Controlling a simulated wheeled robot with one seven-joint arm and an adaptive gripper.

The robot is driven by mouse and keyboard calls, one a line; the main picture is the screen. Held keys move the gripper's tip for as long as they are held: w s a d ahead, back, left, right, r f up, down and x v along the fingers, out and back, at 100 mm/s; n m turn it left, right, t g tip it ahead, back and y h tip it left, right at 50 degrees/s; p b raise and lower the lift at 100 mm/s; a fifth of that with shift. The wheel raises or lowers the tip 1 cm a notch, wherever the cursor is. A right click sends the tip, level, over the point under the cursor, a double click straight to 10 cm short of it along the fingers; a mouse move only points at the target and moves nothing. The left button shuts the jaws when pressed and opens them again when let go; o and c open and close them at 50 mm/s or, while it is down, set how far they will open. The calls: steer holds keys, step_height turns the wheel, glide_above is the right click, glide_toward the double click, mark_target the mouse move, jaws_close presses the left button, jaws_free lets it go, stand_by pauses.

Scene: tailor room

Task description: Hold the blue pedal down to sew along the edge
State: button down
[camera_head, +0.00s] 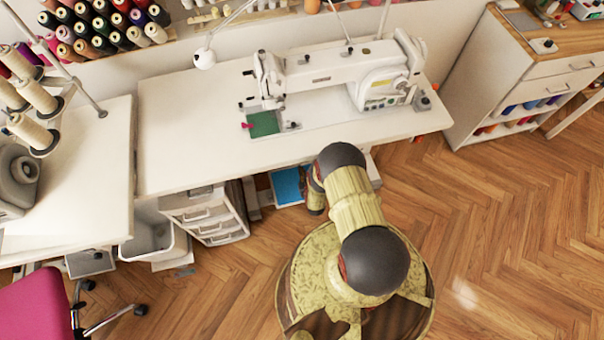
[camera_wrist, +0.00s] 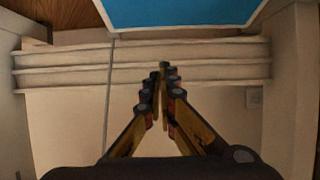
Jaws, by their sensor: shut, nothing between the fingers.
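The blue pedal (camera_head: 287,186) lies low under the white sewing table, left of my arm in the head view. In the wrist view the blue pedal (camera_wrist: 185,12) fills the top edge, with its near edge in sight and the rest cut off. My gripper (camera_wrist: 163,68) is shut and empty, its fingertips pointing toward the pedal and below it in the picture. I cannot tell whether they touch it; a gap shows between them in the picture. The sewing machine (camera_head: 330,70) stands on the table (camera_head: 190,130) with a green cloth (camera_head: 263,123) under its needle end. My gripper is hidden in the head view.
A white drawer unit (camera_head: 208,215) and an open bin (camera_head: 150,238) stand left of the pedal under the table. A pale ribbed crossbar (camera_wrist: 60,65) runs across the wrist view behind my fingers. A pink chair (camera_head: 35,310) is at lower left. The wooden floor at right is clear.

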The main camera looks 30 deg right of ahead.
steer(key=b+x, duration=0.3)
steer(key=x, duration=0.4)
steer(key=shift+f+b, duration=0.25)
steer(key=shift+b, duration=0.1)
step_height(320, 180, down, 2)
steer(key=shift+w+f+b, duration=0.1)
steer(key=shift+w+b, duration=0.05)
steer(key=shift+b, duration=0.6)
steer(key=shift+w+d+f+b, duration=0.1)
steer(key=shift+w+f+b, duration=0.2)
steer(key=shift+f+b, duration=0.2)
